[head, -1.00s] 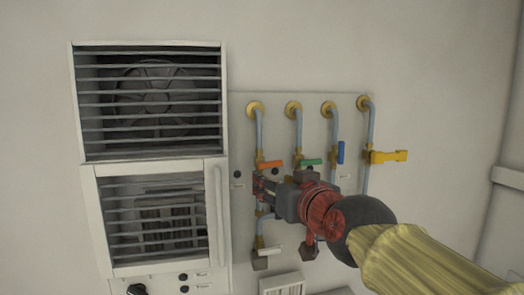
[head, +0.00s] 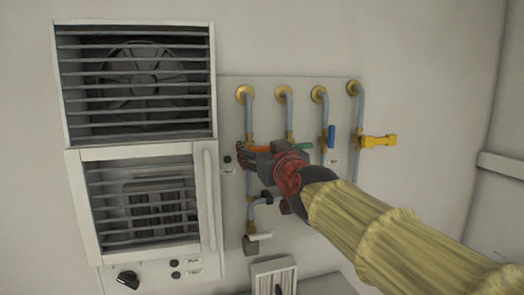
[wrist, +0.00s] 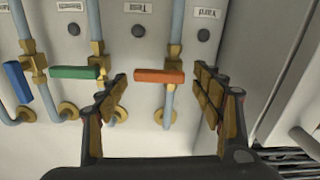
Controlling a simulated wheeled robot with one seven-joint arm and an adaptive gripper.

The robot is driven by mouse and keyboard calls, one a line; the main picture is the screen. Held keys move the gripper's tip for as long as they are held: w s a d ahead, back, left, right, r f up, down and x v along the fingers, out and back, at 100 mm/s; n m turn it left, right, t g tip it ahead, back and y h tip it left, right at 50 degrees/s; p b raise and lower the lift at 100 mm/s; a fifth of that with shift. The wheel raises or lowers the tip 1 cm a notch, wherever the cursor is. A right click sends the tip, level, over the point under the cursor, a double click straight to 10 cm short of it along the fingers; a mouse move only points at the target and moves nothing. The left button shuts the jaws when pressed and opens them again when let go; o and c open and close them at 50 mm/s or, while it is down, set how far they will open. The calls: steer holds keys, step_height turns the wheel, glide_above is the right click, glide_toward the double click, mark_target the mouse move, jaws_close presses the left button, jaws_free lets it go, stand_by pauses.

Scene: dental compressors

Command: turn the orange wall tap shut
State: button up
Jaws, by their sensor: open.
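The orange tap handle (head: 258,149) lies crosswise over the leftmost pale blue pipe on the wall panel, partly hidden by my gripper. In the wrist view, the orange handle (wrist: 159,77) shows between my two fingers with space on both sides. My gripper (head: 250,155) is open and close to the handle. In the wrist view, my gripper (wrist: 160,84) has its fingers spread on either side of the handle, and I see no clear contact.
The green handle (wrist: 75,72) is close beside one finger. A blue handle (head: 331,137) stands upright and a yellow handle (head: 378,141) sticks out sideways. A louvred cabinet (head: 210,190) stands left of the panel.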

steer(key=c, duration=0.3)
steer(key=c, duration=0.7)
steer(key=shift+c, duration=0.8)
steer(key=shift+f+m, duration=0.1)
steer(key=shift+m, duration=0.6)
steer(key=o, duration=1.2)
steer(key=shift+c, duration=0.2)
